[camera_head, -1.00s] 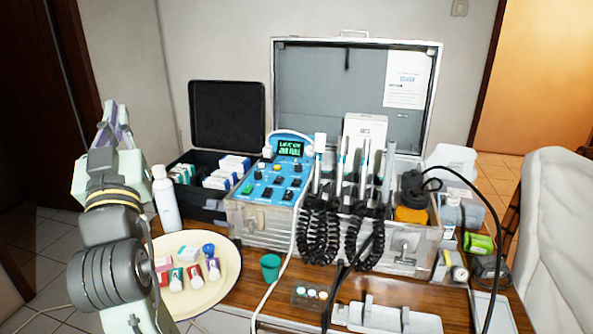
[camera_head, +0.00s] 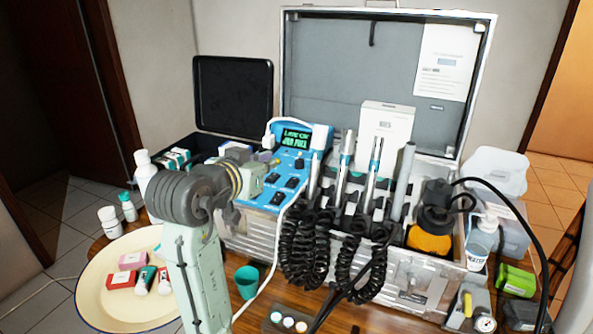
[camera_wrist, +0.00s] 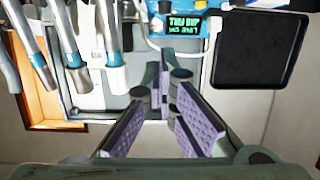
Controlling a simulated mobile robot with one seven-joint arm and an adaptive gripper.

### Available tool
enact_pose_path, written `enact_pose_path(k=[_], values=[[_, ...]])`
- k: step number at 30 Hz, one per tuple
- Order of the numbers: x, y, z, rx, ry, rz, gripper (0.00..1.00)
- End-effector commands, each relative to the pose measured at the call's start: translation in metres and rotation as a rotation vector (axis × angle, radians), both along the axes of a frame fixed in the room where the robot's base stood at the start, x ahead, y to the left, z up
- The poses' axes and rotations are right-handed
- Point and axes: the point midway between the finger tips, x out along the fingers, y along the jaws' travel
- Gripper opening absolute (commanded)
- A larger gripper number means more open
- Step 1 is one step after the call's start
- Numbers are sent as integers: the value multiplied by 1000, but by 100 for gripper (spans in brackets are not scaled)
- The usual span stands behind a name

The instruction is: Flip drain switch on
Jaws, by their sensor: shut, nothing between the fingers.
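The blue control panel (camera_head: 319,133) slopes up in the open metal case, with a lit green display (camera_head: 296,136) at its top and several dark rocker switches (camera_head: 291,181) below. The labels are too small to read, so I cannot tell which is the drain switch. My arm covers the panel's lower left. My gripper (camera_head: 262,165) is close to the panel's left side, its fingertips mostly hidden. In the wrist view, my gripper (camera_wrist: 172,85) is shut and empty, with purple pads. There the display (camera_wrist: 185,25) appears upside down beyond the fingers; most switches are out of view.
Handpieces (camera_head: 345,165) with coiled black cords stand right of the panel. A white cable (camera_head: 278,245) runs down the panel's right side. A black box with an open lid (camera_head: 233,95) is behind left. A green cup (camera_head: 247,281) and cream plate (camera_head: 95,290) stand in front.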

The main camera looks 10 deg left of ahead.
Motion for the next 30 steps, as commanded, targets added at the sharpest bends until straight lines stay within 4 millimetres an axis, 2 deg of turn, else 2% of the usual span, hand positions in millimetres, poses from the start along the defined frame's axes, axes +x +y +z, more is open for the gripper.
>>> enact_pose_path(k=[17, 23, 30], values=[[5, -6, -6, 3, 22, -20, 0], [33, -12, -15, 0, 25, -21, 0], [82, -21, -31, 2, 26, -21, 0]])
